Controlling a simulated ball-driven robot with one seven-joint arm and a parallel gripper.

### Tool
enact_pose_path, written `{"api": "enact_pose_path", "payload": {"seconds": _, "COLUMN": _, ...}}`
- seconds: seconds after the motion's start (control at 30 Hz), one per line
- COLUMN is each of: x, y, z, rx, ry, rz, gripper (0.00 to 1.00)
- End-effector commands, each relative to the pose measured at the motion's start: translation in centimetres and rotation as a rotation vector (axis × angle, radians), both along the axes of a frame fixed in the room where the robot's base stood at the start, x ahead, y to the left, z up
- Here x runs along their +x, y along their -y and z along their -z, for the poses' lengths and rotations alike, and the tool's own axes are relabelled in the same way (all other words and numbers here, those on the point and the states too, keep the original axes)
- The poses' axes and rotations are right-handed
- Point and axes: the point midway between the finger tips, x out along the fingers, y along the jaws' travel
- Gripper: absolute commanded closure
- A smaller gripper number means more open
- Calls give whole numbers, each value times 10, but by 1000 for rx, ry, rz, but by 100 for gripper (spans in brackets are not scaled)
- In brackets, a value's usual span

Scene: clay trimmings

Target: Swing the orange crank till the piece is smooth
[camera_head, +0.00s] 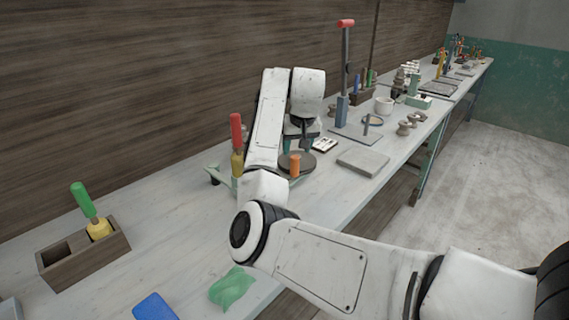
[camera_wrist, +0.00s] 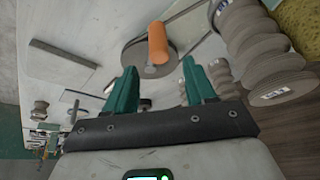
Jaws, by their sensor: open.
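The orange crank handle (camera_head: 294,166) stands upright on a dark round disc (camera_head: 306,161) on the bench, just below my wrist in the head view. In the wrist view the orange handle (camera_wrist: 157,43) and its disc (camera_wrist: 136,54) lie just beyond my fingertips. My gripper (camera_wrist: 159,78) is open, its two green fingers apart with nothing between them. The handle is beyond the gap, not clasped. A grey ridged piece (camera_wrist: 262,55) lies to the right of the handle in the wrist view. In the head view my arm appears to hide this piece.
A red-handled tool (camera_head: 236,132) stands left of my arm. The bench between box and arm is clear.

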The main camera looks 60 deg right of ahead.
Motion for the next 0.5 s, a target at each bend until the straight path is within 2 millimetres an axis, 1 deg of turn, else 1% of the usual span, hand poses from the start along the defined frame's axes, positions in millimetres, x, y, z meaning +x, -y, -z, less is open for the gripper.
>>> {"api": "enact_pose_path", "payload": {"seconds": 0.03, "x": 3, "y": 2, "z": 10, "rx": 3, "ry": -3, "rz": -2, "gripper": 45}}
{"api": "enact_pose_path", "payload": {"seconds": 0.1, "x": 6, "y": 6, "z": 22, "rx": 2, "ry": -3, "rz": -3, "gripper": 45}}
{"api": "enact_pose_path", "payload": {"seconds": 0.3, "x": 14, "y": 15, "z": 52, "rx": 2, "ry": -2, "rz": -1, "gripper": 45}}
{"api": "enact_pose_path", "payload": {"seconds": 0.5, "x": 19, "y": 21, "z": 69, "rx": 0, "ry": -1, "rz": -2, "gripper": 45}}
